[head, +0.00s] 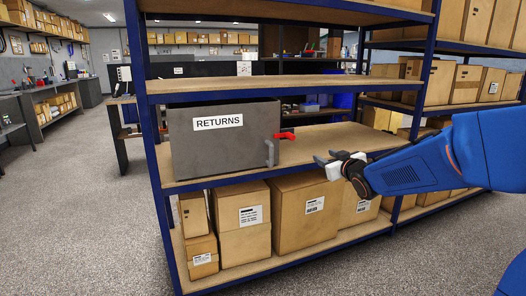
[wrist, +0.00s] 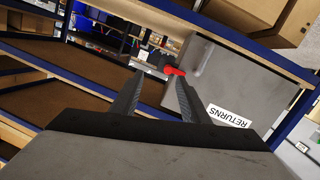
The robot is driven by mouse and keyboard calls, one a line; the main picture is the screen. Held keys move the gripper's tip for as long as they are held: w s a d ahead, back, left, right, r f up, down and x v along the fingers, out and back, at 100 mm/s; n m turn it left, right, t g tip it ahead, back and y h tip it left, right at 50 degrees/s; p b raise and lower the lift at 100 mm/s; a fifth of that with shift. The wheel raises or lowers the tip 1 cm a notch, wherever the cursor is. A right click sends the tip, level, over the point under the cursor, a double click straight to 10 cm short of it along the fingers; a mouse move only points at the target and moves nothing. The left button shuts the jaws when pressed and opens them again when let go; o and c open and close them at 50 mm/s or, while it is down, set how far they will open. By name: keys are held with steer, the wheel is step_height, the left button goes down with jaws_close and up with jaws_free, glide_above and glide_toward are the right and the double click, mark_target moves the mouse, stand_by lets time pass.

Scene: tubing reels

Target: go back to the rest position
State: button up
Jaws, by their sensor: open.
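My gripper (head: 322,160) is open and empty in the head view, at the end of my blue arm. It is in front of the shelf unit, to the right of the grey RETURNS box (head: 205,150). In the wrist view my gripper (wrist: 160,88) shows two dark fingers standing apart with nothing held between them. The RETURNS box (wrist: 232,88) lies beyond the fingers there. A red part (head: 286,136) sits at the box's right edge, above a grey handle (head: 270,153). The red part also shows past the fingertips in the wrist view (wrist: 174,71).
The blue-framed shelf unit (head: 146,85) has wooden boards. Cardboard boxes (head: 302,212) stand on its lowest board. The middle board (head: 335,136) is bare right of the RETURNS box. Open carpet (head: 80,220) lies to the left. More shelving with boxes (head: 440,80) stands behind.

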steer(key=s+d+f+m+g+h, duration=0.1)
steer(key=s+f+g, duration=0.2)
steer(key=s, duration=1.2)
steer(key=s+d+f+m+g+h, duration=0.1)
steer(key=s+f+g, duration=0.3)
steer(key=s, duration=1.1)
steer(key=s+d+f+m+g+h, duration=0.1)
steer(key=s+f+m+g, duration=0.2)
steer(key=s+f, duration=0.4)
steer(key=s+g, duration=0.1)
steer(key=s, duration=0.8)
steer(key=shift+d, duration=0.2)
